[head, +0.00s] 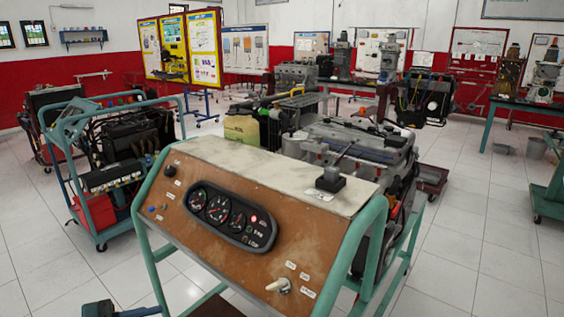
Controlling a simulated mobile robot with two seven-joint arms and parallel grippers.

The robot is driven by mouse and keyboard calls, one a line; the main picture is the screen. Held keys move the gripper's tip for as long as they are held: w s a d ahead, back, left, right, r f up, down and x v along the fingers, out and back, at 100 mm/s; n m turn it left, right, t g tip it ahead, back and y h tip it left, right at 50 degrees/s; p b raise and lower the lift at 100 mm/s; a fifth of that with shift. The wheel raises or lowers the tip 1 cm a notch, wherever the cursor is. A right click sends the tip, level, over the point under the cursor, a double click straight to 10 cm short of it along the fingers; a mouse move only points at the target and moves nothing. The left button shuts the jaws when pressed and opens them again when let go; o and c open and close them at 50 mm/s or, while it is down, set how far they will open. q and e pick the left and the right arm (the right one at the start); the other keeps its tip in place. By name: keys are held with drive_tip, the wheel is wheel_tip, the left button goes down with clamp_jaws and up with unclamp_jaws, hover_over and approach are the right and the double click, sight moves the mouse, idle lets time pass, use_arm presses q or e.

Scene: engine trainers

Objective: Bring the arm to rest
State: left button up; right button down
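Neither of my grippers nor any part of my arms can be made out in the head view. Directly in front stands an engine trainer with a tilted brown control panel (190,220) in a teal tube frame (153,262). The panel carries a dark gauge cluster (231,216) with round dials, a black knob (170,170) at its upper left and a pale key or switch (279,286) at its lower right. A black lever box (331,180) with a thin lever sits on the pale top (250,170).
A grey engine (360,142) stands behind the panel. Another wheeled trainer (125,145) is at left, with a red box (94,211) low on it. Benches and display boards (190,45) line the back. White tiled floor (475,235) is open at right.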

use_arm(q)
drive_tip(key=s+d+f+n+t+y+p, duration=0.1)
drive_tip(key=d+f+n+t, duration=0.2)
drive_tip(key=d, duration=0.3)
drive_tip(key=s+d+f+n+t+y, duration=0.2)
drive_tip(key=d+n, duration=0.2)
drive_tip(key=d, duration=0.2)
drive_tip(key=s+a+f+n+g+y+p, duration=0.1)
drive_tip(key=s+a+f+n+y, duration=0.1)
drive_tip(key=s+f+n+y, duration=0.6)
drive_tip(key=shift+s+a+f+g+y+p, duration=0.35)
drive_tip(key=shift+s+f, duration=0.35)
drive_tip(key=shift+s, duration=0.15)
